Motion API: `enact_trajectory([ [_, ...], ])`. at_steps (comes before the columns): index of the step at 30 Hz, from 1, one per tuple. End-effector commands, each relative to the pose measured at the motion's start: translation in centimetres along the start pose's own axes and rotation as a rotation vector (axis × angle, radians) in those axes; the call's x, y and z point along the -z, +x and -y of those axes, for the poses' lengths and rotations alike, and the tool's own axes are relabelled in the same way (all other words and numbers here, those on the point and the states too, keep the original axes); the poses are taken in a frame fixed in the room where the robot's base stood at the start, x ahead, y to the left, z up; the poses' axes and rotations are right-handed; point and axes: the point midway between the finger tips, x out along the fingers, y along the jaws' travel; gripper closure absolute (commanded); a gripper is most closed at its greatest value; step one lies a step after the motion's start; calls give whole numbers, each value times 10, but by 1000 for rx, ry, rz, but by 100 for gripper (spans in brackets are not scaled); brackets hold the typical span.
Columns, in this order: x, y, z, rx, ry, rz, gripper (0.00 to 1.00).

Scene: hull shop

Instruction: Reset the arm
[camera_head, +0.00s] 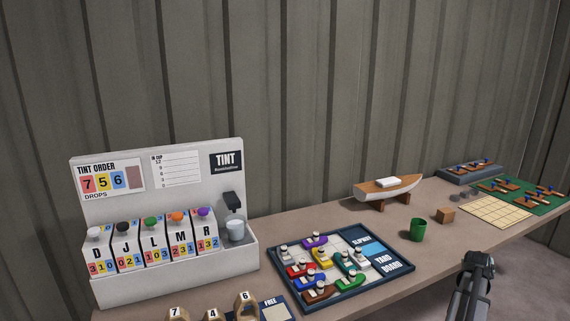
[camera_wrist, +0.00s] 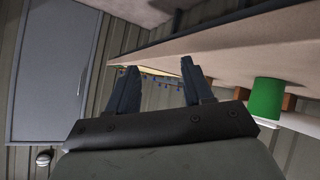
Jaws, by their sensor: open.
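My gripper (camera_head: 478,262) is at the lower right in the head view, at the front edge of the table (camera_head: 385,222). In the wrist view my gripper (camera_wrist: 157,72) points away with its two dark fingers apart and nothing between them. A green cup (camera_head: 417,230) stands on the table left of my gripper in the head view. It also shows in the wrist view (camera_wrist: 265,100), right of the fingers and apart from them.
A tint stand (camera_head: 160,171) with several lettered blocks is at the left. A board of small coloured boats (camera_head: 325,262) lies mid-table. A model boat (camera_head: 389,187), a brown cube (camera_head: 446,216), a pale grid (camera_head: 495,210) and a green board (camera_head: 537,200) stand further right. A grey door (camera_wrist: 55,70) shows in the wrist view.

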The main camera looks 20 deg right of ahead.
Motion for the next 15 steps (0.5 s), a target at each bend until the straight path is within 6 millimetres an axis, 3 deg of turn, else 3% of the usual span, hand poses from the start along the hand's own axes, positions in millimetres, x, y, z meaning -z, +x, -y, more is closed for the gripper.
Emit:
enact_trajectory([
  [5, -52, 8, 38, 52, -29, 72, 49],
  [10, -112, 0, 105, 152, -81, 179, 49],
  [15, -177, -25, 184, 281, -149, 305, 49],
])
